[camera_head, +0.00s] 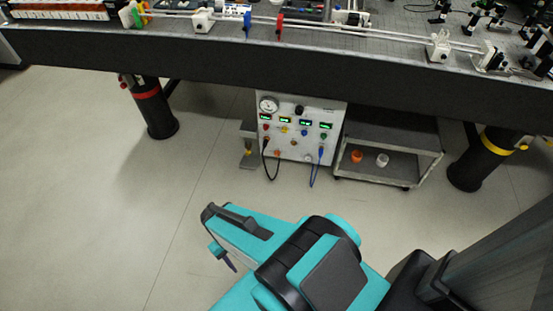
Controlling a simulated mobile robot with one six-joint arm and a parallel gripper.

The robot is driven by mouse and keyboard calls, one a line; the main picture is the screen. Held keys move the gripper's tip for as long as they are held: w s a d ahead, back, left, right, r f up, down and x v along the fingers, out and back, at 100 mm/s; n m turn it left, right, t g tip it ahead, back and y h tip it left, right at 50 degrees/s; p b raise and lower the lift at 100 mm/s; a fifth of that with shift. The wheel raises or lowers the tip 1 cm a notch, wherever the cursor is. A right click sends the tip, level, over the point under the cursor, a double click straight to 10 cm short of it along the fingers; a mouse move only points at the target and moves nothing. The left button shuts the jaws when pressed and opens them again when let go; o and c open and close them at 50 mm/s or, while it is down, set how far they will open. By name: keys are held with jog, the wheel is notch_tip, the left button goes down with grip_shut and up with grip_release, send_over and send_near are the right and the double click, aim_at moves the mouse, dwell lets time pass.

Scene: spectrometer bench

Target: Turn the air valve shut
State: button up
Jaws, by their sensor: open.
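My gripper (223,257) shows only in part, at the end of my teal arm low in the picture. It is open, with nothing seen between its jaws, and it is over bare floor, well apart from the bench. I cannot tell for sure which part is the air valve. A small red fitting (123,82) is at the bench's left leg. A blue handle (247,24) and a red handle (280,23) stand on the tubing along the bench top. A small yellow-topped fitting (248,149) is beside the white control box.
The optical bench (220,55) spans the top, on black legs (155,108). Under it stand the white control box (297,126), with gauge, displays and hanging cables, and a grey cart (400,150) with orange and white items. The floor at left is clear.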

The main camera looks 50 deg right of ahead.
jog(key=w+d+f+m+t+b, duration=0.1)
jog(key=w+d+f+t+b, duration=0.3)
jog(key=w+f+b, duration=0.55)
jog(key=w+d+f+m+t+b, duration=0.15)
jog(key=w+f+t+b, duration=0.45)
jog(key=w, duration=0.6)
jog(key=w+d+f+m+t+h+b, duration=0.35)
jog(key=w+d+b, duration=0.55)
jog(key=d, duration=0.5)
jog(key=s+d+m+h+b, duration=0.2)
jog(key=d+h+b, duration=0.4)
jog(key=d, duration=0.6)
jog(key=s+d+m+t+h+b, duration=0.1)
jog(key=s+d+m+h+b, duration=0.1)
jog(key=d+h+b, duration=0.4)
jog(key=d+m, duration=0.1)
jog(key=d, duration=0.4)
jog(key=shift+d+m, duration=0.3)
jog(key=shift+d, duration=0.1)
jog(key=shift+w, duration=0.1)
